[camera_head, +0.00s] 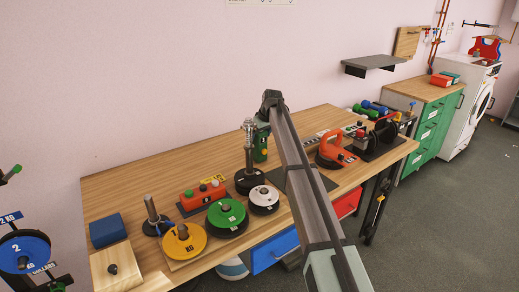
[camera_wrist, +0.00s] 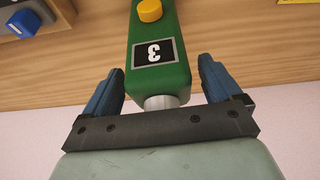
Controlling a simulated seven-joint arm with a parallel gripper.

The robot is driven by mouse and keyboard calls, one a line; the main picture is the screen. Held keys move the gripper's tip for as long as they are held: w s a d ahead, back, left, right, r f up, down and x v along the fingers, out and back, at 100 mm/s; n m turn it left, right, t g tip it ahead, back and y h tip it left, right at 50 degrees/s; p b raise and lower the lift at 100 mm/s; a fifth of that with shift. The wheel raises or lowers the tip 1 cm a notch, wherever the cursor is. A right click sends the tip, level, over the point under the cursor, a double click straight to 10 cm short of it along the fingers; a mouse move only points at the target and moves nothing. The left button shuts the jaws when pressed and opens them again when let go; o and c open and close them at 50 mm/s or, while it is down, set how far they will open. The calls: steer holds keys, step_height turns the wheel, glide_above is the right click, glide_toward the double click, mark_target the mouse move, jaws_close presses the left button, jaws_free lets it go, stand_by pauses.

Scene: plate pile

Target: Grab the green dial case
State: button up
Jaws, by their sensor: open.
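The green dial case (camera_wrist: 178,78) is a narrow green box with a yellow knob and a black label marked 3. In the wrist view it lies between the two blue fingers of my gripper (camera_wrist: 161,66), with a visible gap on both sides. A short silver cylinder at its near end faces my palm. In the head view the green case (camera_head: 261,153) stands toward the back of the wooden table, partly hidden by my arm. My gripper is open and holds nothing; its fingers are hard to make out in the head view.
A black-based stand with a metal post (camera_head: 249,165) is close left of the case. Yellow (camera_head: 184,245), green (camera_head: 226,216) and white (camera_head: 264,198) plates lie in front. A red box (camera_head: 203,195) is left; an orange-handled tool (camera_head: 333,149) is right. The pink wall is behind.

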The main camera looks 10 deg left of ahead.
jaws_close()
stand_by(0.8)
